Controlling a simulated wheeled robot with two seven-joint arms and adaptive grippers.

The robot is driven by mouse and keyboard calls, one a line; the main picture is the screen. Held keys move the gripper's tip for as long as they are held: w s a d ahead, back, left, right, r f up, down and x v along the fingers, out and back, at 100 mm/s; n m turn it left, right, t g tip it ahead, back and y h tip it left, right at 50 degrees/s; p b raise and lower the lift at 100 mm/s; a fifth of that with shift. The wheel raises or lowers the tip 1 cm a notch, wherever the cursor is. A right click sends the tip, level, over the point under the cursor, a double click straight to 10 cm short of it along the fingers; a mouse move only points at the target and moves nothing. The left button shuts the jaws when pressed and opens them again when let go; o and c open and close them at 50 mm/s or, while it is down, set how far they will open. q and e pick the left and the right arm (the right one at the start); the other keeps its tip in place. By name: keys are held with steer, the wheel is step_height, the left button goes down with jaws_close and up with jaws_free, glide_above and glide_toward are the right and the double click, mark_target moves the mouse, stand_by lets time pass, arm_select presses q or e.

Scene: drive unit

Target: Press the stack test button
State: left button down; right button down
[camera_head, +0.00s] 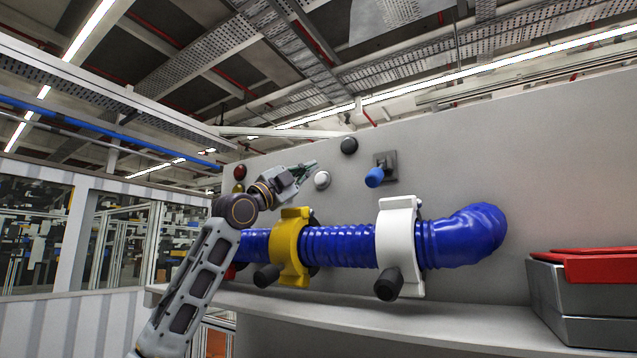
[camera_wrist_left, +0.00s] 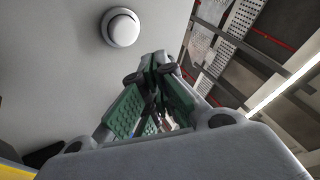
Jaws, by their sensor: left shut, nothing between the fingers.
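A round white button (camera_head: 322,180) sits on the grey wall panel (camera_head: 450,150). No label shows, so I cannot tell whether it is the stack test button. A round black button (camera_head: 349,145) sits higher to its right. My left gripper (camera_head: 310,167) is shut and empty, just left of and above the white button in the head view. In the left wrist view the white button (camera_wrist_left: 121,28) is up and left of the shut fingertips (camera_wrist_left: 158,62), with a visible gap. My right gripper is out of view.
A blue-handled switch (camera_head: 374,177) is right of the buttons. Red (camera_head: 240,171) and yellow (camera_head: 239,188) round pieces are at the left. Below runs a blue corrugated hose (camera_head: 340,246) with yellow (camera_head: 290,249) and white (camera_head: 397,240) clamps. A red-lidded grey box (camera_head: 585,295) stands right.

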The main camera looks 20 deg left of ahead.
arm_select(q)
steer(key=shift+s+a+b, duration=0.15)
steer(key=shift+s+b, duration=0.25)
steer(key=shift+s, duration=0.8)
